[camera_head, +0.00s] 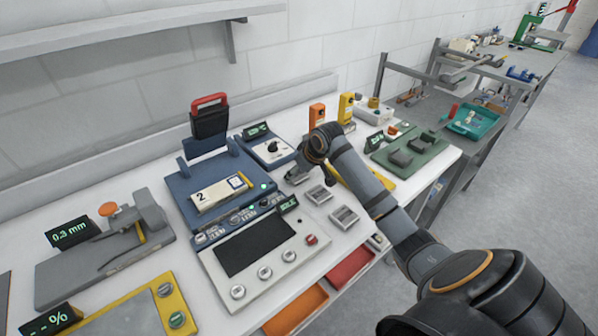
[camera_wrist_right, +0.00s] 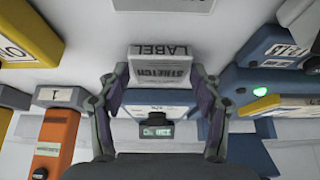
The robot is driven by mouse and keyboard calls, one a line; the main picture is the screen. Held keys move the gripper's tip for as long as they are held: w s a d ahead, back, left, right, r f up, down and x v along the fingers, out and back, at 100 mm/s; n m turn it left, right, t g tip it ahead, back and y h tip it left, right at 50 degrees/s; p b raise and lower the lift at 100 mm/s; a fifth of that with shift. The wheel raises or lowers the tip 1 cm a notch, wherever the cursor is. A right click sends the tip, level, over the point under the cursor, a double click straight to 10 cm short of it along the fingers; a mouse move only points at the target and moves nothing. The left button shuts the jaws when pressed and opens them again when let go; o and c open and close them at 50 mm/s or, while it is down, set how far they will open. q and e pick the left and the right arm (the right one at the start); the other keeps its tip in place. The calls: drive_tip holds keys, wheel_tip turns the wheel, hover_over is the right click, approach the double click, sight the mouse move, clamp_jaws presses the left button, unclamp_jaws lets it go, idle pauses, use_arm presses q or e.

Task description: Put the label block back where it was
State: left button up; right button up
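The label block (camera_wrist_right: 161,70) is a small pale grey block with LABEL and STRETCH printed on it, upside down in the right wrist view. My right gripper (camera_wrist_right: 160,76) has one finger along each side of it, with no clear gap, and appears shut on it. In the head view my right gripper (camera_head: 298,174) is low over the white table, just right of the blue dial unit, and mostly hides this block. Two similar grey blocks, one nearer the gripper (camera_head: 318,194) and one farther (camera_head: 344,217), continue the line toward the front right. My left gripper is not in view.
A blue press (camera_head: 180,190) with a card marked 2 and a control panel (camera_head: 255,245) stand left of my gripper. The dial unit (camera_head: 268,150) is close behind it. An orange unit (camera_head: 317,115) and a green fixture (camera_head: 410,153) stand farther back and right.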

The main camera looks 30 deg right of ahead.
drive_tip(key=shift+o, duration=0.8)
drive_tip(key=shift+r, duration=0.1)
drive_tip(key=v, duration=1.2)
drive_tip(key=shift+b, duration=0.35)
drive_tip(key=shift+r, duration=0.15)
